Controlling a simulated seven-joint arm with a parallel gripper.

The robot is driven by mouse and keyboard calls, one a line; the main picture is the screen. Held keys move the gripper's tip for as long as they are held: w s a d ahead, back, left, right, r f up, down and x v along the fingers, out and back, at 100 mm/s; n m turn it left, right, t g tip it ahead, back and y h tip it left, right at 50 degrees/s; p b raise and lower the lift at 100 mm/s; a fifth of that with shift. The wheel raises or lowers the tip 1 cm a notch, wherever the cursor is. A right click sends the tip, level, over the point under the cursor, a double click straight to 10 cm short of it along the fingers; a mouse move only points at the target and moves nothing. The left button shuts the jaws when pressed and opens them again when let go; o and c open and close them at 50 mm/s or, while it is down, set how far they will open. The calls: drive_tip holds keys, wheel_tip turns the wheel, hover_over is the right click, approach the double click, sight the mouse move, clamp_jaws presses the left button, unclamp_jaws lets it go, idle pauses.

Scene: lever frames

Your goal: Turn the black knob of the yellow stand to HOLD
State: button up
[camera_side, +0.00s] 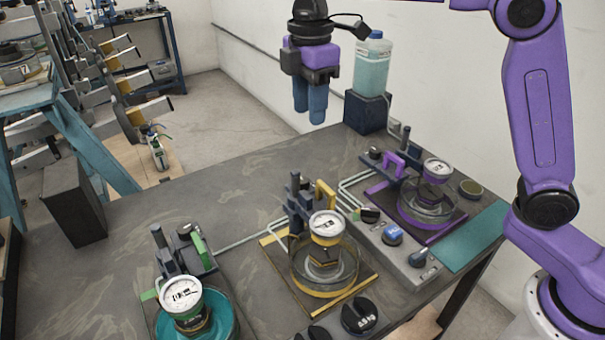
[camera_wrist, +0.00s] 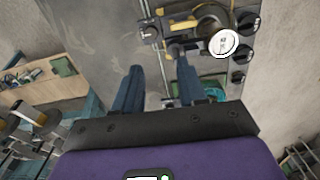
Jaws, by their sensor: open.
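The yellow stand (camera_side: 352,302) is on the table in the side view, with a square yellow base, a glass ring, a yellow handle and a white round gauge (camera_side: 327,226). A large black knob (camera_side: 360,316) is in front of it at the lower edge, with a smaller black one beside it. I cannot tell which knob belongs to the stand, and no HOLD mark is readable. The yellow stand (camera_wrist: 180,26) also shows at the top of the wrist view. My gripper (camera_side: 310,110) is open and empty, high above the table's far side, fingers down, well apart from the stand.
A purple stand (camera_side: 450,228) is behind right, and a green-and-teal stand (camera_side: 223,320) front left. A grey strip (camera_side: 402,255) carries a blue knob (camera_side: 392,234) and other knobs. A bottle (camera_side: 372,62) stands on a dark block (camera_side: 366,112). The table's left part is clear.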

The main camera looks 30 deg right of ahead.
sight(303, 180)
drive_tip(key=f, duration=0.5)
drive_tip(key=w+f, duration=0.1)
drive_tip(key=f, duration=0.5)
drive_tip(key=w+f, duration=0.1)
drive_tip(key=f, duration=0.5)
